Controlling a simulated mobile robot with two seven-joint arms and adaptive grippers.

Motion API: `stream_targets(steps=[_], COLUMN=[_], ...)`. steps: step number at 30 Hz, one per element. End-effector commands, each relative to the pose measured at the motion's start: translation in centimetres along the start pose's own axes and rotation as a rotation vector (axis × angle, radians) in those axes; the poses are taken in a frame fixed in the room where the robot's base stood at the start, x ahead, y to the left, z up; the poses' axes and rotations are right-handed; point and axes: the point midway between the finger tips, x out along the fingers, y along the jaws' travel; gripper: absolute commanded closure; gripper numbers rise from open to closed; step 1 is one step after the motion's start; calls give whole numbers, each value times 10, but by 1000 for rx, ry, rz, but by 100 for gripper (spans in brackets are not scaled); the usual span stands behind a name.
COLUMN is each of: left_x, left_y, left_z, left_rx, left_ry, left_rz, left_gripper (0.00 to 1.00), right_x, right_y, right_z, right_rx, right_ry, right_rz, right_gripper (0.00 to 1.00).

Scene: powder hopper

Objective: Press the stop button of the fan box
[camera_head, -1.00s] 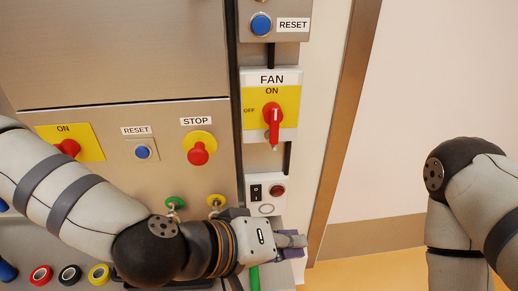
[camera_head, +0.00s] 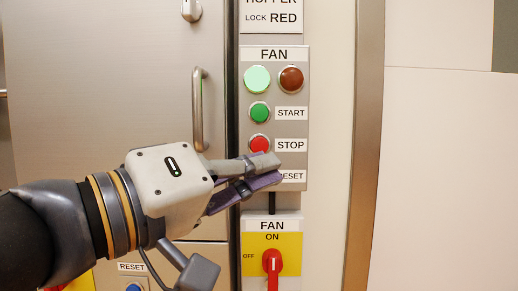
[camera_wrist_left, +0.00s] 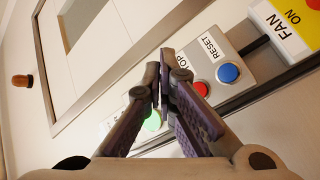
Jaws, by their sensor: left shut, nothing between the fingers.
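The fan box (camera_head: 300,95) is a grey panel on the wall, labelled FAN. Its red stop button (camera_head: 259,144) is beside the STOP label, under the green start button (camera_head: 260,111). My left gripper (camera_head: 278,170) is shut and empty, its fingertips just below the stop button and over the lower part of the box. They hide the reset button in the head view. In the left wrist view, the shut fingertips (camera_wrist_left: 160,60) point at the box, with the red stop button (camera_wrist_left: 201,88) and the blue reset button (camera_wrist_left: 228,73) to their right. Contact with the box cannot be told.
The pale green lamp (camera_head: 257,79) looks lit and the brown-red lamp (camera_head: 291,79) looks dark. The red fan switch (camera_head: 272,263) is below the box. A metal door handle (camera_head: 198,110) stands out at the left. The wall at the right is bare.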

Motion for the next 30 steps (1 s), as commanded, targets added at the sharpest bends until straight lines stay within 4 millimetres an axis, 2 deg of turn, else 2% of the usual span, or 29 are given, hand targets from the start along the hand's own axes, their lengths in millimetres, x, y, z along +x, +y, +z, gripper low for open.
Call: stream_targets(steps=[8,20,30], left_x=[4,44,61], left_y=[-4,-36,-44], left_z=[-1,-28,-44], left_rx=[-2,-5,0], left_ry=[-2,-3,-1], left_rz=[-2,-5,-1], left_gripper=[100,100,100], right_x=[3,24,18], right_y=[0,1,1], right_z=[2,14,11], right_rx=[0,-1,-1], right_ry=[-8,-68,-52], right_rz=[0,3,3], right_gripper=[42,42,42])
